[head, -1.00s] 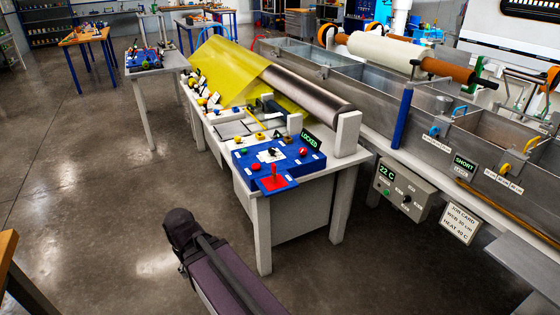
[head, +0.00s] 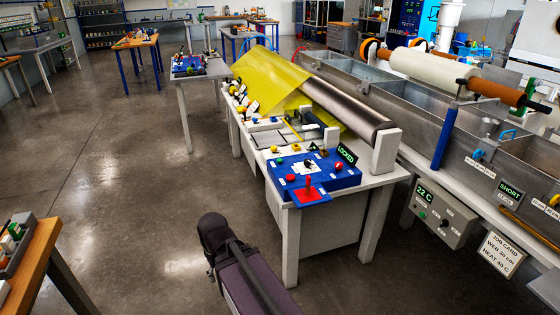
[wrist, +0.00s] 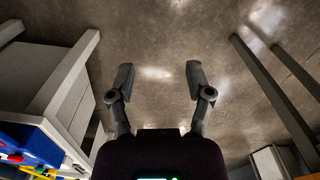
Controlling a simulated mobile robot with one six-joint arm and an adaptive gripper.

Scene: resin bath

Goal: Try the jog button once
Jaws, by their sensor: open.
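The blue control panel (head: 345,176) sits on the near end of a white bench in the head view. It carries a green button (head: 280,161), red buttons (head: 290,178) and a black knob on a white plate (head: 309,167). A red lever (head: 308,184) stands on a smaller blue plate at its front. The labels are too small to read, so I cannot tell which is the jog button. My gripper (wrist: 157,78) is open and empty over bare floor in the wrist view. The panel's blue edge shows at that view's lower left, apart from the fingers.
Yellow film (head: 272,80) runs to a dark roller (head: 345,103). Metal tanks (head: 420,122) line the right. A wooden bench (head: 32,262) stands at the near left. Open floor (head: 130,190) lies between.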

